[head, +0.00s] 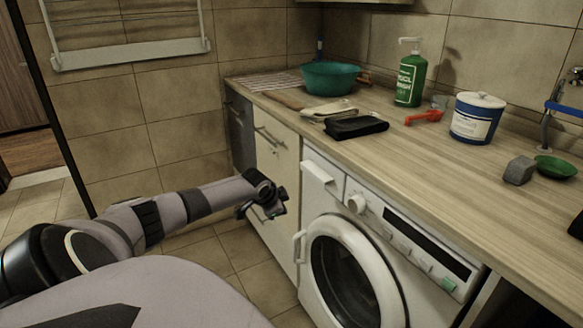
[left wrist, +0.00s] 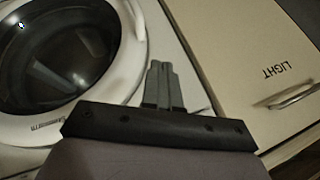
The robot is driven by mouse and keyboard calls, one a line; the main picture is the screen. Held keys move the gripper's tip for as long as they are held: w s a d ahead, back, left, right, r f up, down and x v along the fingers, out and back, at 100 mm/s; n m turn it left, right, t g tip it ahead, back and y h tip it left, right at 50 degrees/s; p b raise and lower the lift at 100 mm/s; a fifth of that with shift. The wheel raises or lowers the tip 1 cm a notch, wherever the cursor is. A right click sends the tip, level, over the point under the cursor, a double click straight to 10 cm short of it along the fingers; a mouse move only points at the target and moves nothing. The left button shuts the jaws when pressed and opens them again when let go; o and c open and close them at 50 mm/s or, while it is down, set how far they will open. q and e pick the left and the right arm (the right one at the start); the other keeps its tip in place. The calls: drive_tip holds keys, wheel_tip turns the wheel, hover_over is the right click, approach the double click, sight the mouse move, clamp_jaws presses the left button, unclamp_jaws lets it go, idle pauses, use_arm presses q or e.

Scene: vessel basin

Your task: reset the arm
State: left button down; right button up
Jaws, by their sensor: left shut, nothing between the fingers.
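My left arm reaches in from the left in the head view. Its gripper (head: 262,208) hangs in the air in front of the cream cabinet doors, below the counter's height and left of the washing machine (head: 335,256). In the left wrist view the two grey fingers of the left gripper (left wrist: 163,68) are together, shut with nothing between them. Beyond them are the washing machine's round door (left wrist: 62,50) and a cream cabinet door marked LIGHT (left wrist: 250,60). My right gripper is in neither view.
The wooden counter (head: 440,165) carries a teal basin (head: 330,78), folded cloths (head: 355,128), a green pump bottle (head: 410,80), a red object (head: 424,117), a white-and-blue tub (head: 477,118), a grey block (head: 519,170) and a green dish (head: 556,167). Tiled floor is clear below my left gripper.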

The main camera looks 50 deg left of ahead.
use_arm(q)
drive_tip(key=shift+s+a+r, duration=0.45)
drive_tip(key=shift+a+r, duration=0.05)
drive_tip(key=shift+r, duration=0.25)
drive_tip(key=s+d+f+m+t+h+p, duration=0.15)
drive_tip(key=s+d+f, duration=0.35)
drive_tip(key=d, duration=0.8)
drive_tip(key=s+d+f+g+h+p, duration=0.1)
drive_tip(key=s+d+f+h+p, duration=0.35)
drive_tip(key=d, duration=0.95)
drive_tip(key=s+d+r+n+t, duration=0.1)
drive_tip(key=s+d+r+n, duration=0.1)
drive_tip(key=s+d, duration=0.3)
drive_tip(key=s+d+r+n+t+y+p, duration=0.1)
drive_tip(key=s+d+r+n+t, duration=0.1)
drive_tip(key=s+d, duration=0.3)
drive_tip(key=d+r, duration=0.1)
drive_tip(key=d, duration=0.3)
drive_tip(key=shift+s+r, duration=0.2)
drive_tip(key=shift+r, duration=0.15)
